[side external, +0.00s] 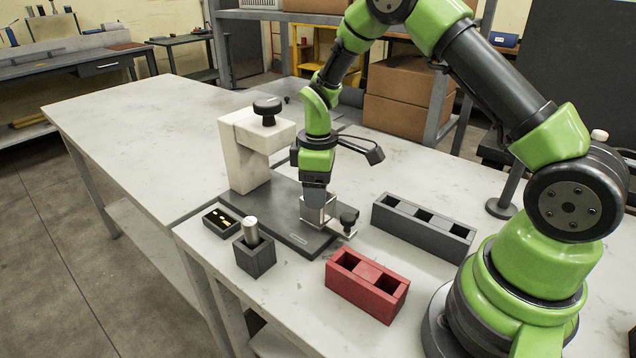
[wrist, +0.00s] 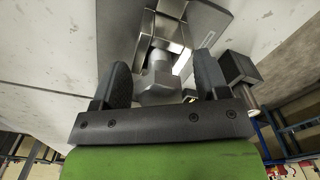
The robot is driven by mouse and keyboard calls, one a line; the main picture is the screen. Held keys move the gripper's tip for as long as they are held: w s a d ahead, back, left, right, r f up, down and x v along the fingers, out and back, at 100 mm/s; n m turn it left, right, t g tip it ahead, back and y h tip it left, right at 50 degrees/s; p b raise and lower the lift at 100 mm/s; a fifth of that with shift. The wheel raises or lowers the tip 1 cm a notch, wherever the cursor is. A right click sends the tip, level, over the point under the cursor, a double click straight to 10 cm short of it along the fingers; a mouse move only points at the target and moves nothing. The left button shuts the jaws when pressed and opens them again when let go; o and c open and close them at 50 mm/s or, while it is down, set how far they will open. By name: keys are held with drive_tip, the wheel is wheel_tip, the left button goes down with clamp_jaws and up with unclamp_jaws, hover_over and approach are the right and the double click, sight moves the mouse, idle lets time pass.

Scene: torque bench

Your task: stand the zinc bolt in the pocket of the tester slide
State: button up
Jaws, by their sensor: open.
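My gripper (side external: 318,200) points down over the silver tester slide (side external: 328,222), at the front of the dark base plate. In the wrist view its two fingers (wrist: 161,85) are apart. A grey hex-headed bolt (wrist: 157,90) shows between them, with a visible gap on the right side. It appears to stand head toward the camera at the slide (wrist: 165,45), which shows behind it. How deep its shank sits in the pocket is hidden. In the side view the fingers and slide hide the bolt.
The white tester frame (side external: 243,150) with a black knob rises behind my gripper. A dark block (side external: 255,260) holding a silver cylinder (side external: 251,230) and a small tray (side external: 221,226) stand left. A red two-pocket block (side external: 366,285) and a long dark block (side external: 423,232) stand right.

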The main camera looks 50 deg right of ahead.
wheel_tip(320, 180, up, 9)
drive_tip(key=shift+r, duration=0.65)
drive_tip(key=s+a+r+m+t+y, duration=0.1)
drive_tip(key=s+a+r+m+t, duration=0.15)
drive_tip(key=s+r, duration=0.35)
drive_tip(key=s+a+r+m+t, duration=0.2)
drive_tip(key=s+a+r+m, duration=0.15)
drive_tip(key=s+r, duration=0.3)
drive_tip(key=s+a+m+t+y, duration=0.1)
drive_tip(key=s+m+t, duration=0.1)
drive_tip(key=s+m, duration=0.2)
drive_tip(key=s, duration=0.3)
drive_tip(key=shift+s+a+r+t, duration=0.25)
drive_tip(key=shift+s+a+t, duration=0.1)
